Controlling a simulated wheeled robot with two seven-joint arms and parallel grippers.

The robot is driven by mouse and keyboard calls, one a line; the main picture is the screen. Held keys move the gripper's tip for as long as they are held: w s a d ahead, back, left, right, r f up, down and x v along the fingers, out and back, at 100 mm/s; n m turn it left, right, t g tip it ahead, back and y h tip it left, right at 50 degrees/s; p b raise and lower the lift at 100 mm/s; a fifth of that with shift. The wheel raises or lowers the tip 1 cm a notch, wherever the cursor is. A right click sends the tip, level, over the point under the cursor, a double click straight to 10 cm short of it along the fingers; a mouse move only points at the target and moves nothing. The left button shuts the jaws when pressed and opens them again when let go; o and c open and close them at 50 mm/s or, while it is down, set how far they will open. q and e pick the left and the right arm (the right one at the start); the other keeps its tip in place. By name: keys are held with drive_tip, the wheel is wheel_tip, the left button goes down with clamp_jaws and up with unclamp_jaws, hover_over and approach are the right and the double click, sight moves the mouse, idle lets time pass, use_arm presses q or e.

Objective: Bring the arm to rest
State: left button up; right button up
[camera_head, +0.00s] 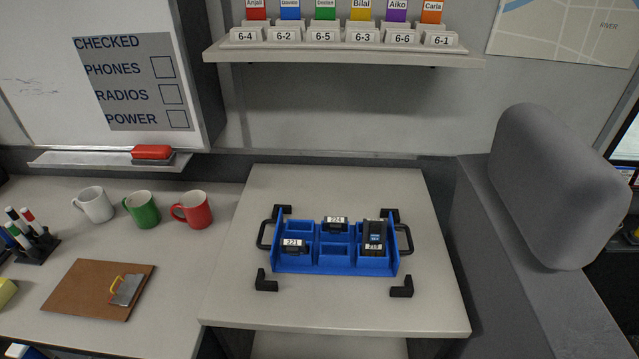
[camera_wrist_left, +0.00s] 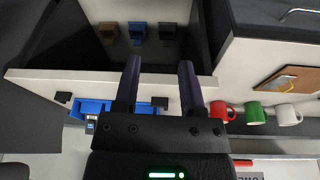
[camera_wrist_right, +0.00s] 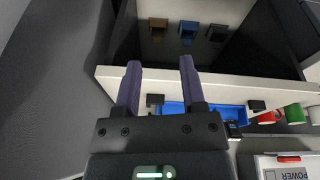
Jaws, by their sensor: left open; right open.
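My left gripper (camera_wrist_left: 160,65) shows in the left wrist view, with its two dark fingers apart and nothing between them. My right gripper (camera_wrist_right: 160,63) shows in the right wrist view, also open and empty. Neither gripper is in the head view. The blue tray (camera_head: 320,268) sits on the table between black corner brackets. It holds a black device labelled 221 (camera_head: 294,246) at front left, one labelled 224 (camera_head: 335,225) at back middle and a larger black device (camera_head: 374,238) at right. Part of the tray also shows in the left wrist view (camera_wrist_left: 90,106) and the right wrist view (camera_wrist_right: 213,109).
White, green and red mugs (camera_head: 191,210), a clipboard (camera_head: 88,290) and a marker holder (camera_head: 36,247) are at left. A shelf (camera_head: 340,56) with name tags hangs above. A grey seat back (camera_head: 556,190) stands right. The table (camera_head: 330,308) is bare in front of the tray.

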use_arm(q)
drive_tip(key=s+a+r, duration=0.1)
drive_tip(key=s, duration=0.3)
use_arm(e)
drive_tip(key=s+a, duration=0.1)
drive_tip(key=s, duration=0.4)
use_arm(q)
drive_tip(key=s+f+g+y+b, duration=0.1)
drive_tip(key=s+f, duration=0.1)
drive_tip(key=f, duration=0.9)
drive_tip(key=s+f+b, duration=0.1)
drive_tip(key=s+f, duration=0.1)
drive_tip(key=f, duration=0.8)
use_arm(e)
drive_tip(key=s+f+g, duration=0.1)
drive_tip(key=s+f, duration=0.2)
drive_tip(key=f, duration=1.7)
use_arm(q)
drive_tip(key=s+a+f+g+b, duration=0.1)
drive_tip(key=s+a+f, duration=0.2)
drive_tip(key=s+f, duration=0.6)
drive_tip(key=s, duration=0.3)
drive_tip(key=shift+a+f, duration=0.25)
drive_tip(key=shift+f, duration=0.15)
use_arm(e)
drive_tip(key=s+d+f+n+g, duration=0.1)
drive_tip(key=s+d+f, duration=0.2)
drive_tip(key=s+f, duration=0.7)
drive_tip(key=shift+s, duration=1.2)
